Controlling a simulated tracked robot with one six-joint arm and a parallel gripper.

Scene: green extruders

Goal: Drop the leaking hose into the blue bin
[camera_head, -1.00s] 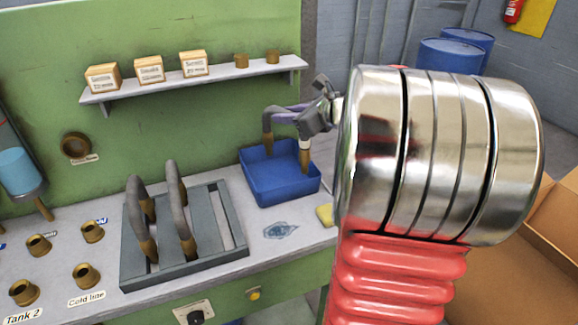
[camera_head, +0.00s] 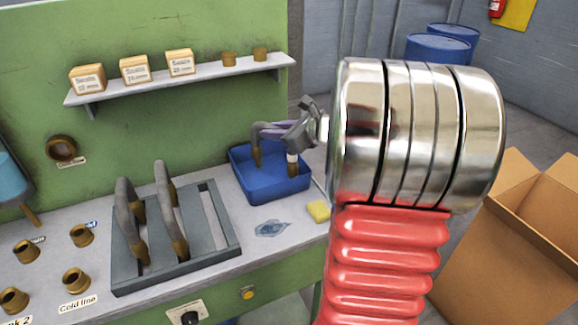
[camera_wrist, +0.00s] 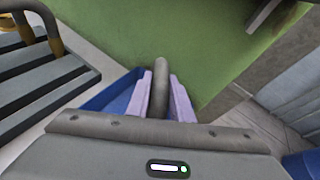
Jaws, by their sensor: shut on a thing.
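The leaking hose (camera_head: 257,138) is a grey bent hose with brass ends, one with a white band. My gripper (camera_head: 272,129) is shut on its upper bend; in the wrist view the hose (camera_wrist: 160,88) runs between two purple fingers (camera_wrist: 163,97). The hose hangs ends-down over the blue bin (camera_head: 272,191), with its brass ends inside the rim outline. I cannot tell whether they touch the bin floor. The bin stands on the bench at the back right, and part of its wall (camera_wrist: 112,95) shows in the wrist view.
Two grey hoses (camera_head: 163,200) stand in a slatted grey rack (camera_head: 222,220) left of the bin. A puddle (camera_head: 272,228) and yellow sponge (camera_head: 318,210) lie in front. A shelf (camera_head: 190,83) with boxes hangs behind. My arm covers the right side.

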